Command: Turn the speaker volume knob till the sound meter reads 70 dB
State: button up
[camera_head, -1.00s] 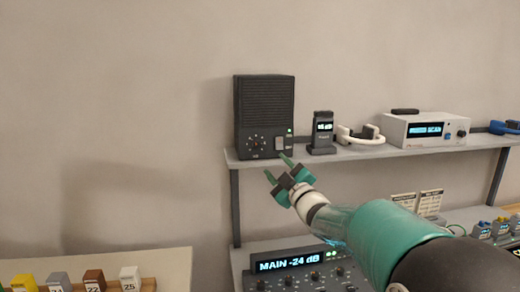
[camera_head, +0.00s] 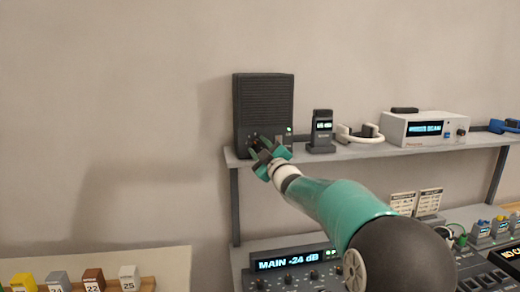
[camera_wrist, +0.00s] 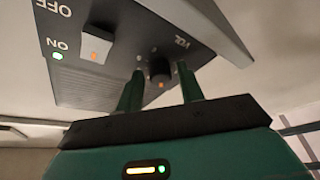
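The black speaker (camera_head: 264,105) stands on the left end of the upper shelf. In the wrist view its front panel (camera_wrist: 105,82) shows upside down, with the dark volume knob (camera_wrist: 159,76) marked VOL, a small orange mark on the knob, a white-orange switch (camera_wrist: 96,44) and a green light by ON. In the wrist view my gripper's (camera_wrist: 160,68) fingers are apart on either side of the knob, with gaps visible. The sound meter (camera_head: 321,132) stands right of the speaker; its lit digits are too small to read surely.
White headphones (camera_head: 359,135) and a white box with a blue display (camera_head: 425,129) stand farther right on the shelf (camera_head: 340,150). Below is a mixer display (camera_head: 287,262) reading MAIN -24 dB. Numbered blocks (camera_head: 93,279) sit at lower left. The wall left of the speaker is clear.

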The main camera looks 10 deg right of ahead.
jog(key=c, duration=0.7)
jog(key=shift+m, duration=0.5)
jog(key=m, duration=0.1)
jog(key=m+t+h, duration=0.1)
jog(key=m, duration=0.1)
jog(key=m+h, duration=0.1)
jog(key=shift+a+f+m+t, duration=0.15)
jog(key=shift+a+m+t, duration=0.15)
jog(key=shift+m, duration=0.1)
jog(key=shift+a+m+t+h, duration=0.1)
jog(key=shift+m+t+h, duration=0.1)
jog(key=shift+m+h, duration=1.1)
jog(key=shift+m+t+h, duration=0.2)
jog(key=shift+m+h, duration=0.4)
jog(key=shift+m, duration=1.4)
jog(key=o, duration=1)
jog(key=shift+s, duration=0.1)
